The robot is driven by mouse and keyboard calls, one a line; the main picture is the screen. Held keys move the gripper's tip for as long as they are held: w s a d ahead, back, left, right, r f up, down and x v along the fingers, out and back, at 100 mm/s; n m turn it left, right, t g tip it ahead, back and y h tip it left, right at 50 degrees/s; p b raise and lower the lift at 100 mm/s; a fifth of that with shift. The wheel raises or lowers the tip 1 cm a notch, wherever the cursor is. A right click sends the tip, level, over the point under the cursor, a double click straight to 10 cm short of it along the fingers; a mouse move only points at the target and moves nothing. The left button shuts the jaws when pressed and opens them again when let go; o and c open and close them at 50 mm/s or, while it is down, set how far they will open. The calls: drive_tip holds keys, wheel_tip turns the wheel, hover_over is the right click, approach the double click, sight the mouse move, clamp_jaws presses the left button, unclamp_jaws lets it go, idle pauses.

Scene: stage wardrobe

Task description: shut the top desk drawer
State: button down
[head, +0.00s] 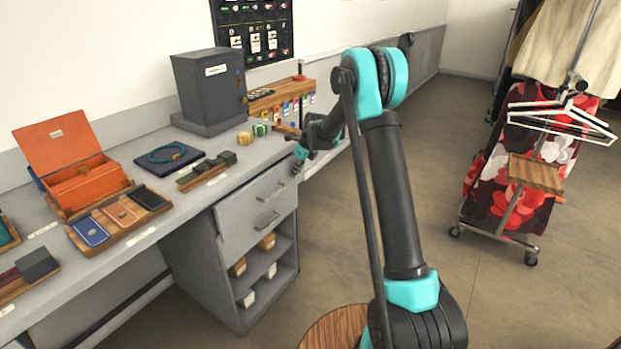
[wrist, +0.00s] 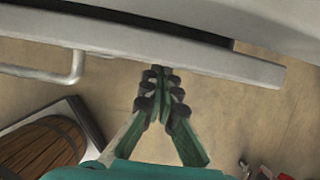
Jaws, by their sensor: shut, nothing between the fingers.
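The top desk drawer (head: 250,201) is a grey front with a bar handle, under the desk top at its right end. In the wrist view its front panel (wrist: 205,61) runs across the upper part, with a dark gap behind it, so it stands a little out. Its handle (wrist: 70,76) shows at left. My gripper (head: 298,161) is at the drawer's right end in the head view. In the wrist view my gripper (wrist: 160,70) is shut and empty, fingertips at the panel's outer edge; I cannot tell whether they touch.
The grey desk (head: 190,195) carries an orange box (head: 75,180), a dark safe (head: 208,88) and small trays. Open shelves (head: 262,262) lie below the drawers. A clothes rack (head: 510,190) stands at right.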

sight(289, 168)
drive_tip(key=shift+w+a, duration=0.6)
drive_tip(key=shift+a, duration=0.25)
drive_tip(key=shift+w+a, duration=0.6)
drive_tip(key=shift+a, duration=0.2)
drive_tip(key=shift+r, duration=0.1)
